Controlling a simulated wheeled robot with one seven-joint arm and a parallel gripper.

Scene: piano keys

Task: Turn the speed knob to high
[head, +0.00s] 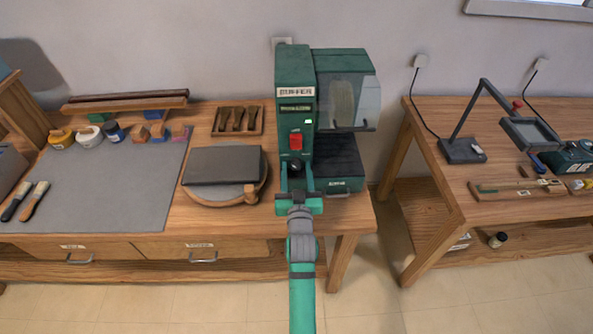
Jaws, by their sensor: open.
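A green buffer machine (294,70) with a white label plate stands on the wooden bench. On its front are a red switch (295,141) and, below it, a dark round knob (296,166), which I take for the speed knob. Its markings and pointer are too small to read. My gripper (297,178) is open in front of the lower part of the machine. Its two fingers stand left and right, with the knob showing between and just above them. I cannot tell whether they touch it. The gripper's body hides the machine's lower front.
A round wooden stand with a dark slab (222,165) sits close left of the machine. A clear guard (358,103) covers the wheel on its right. A second bench (500,120) stands right, across a gap.

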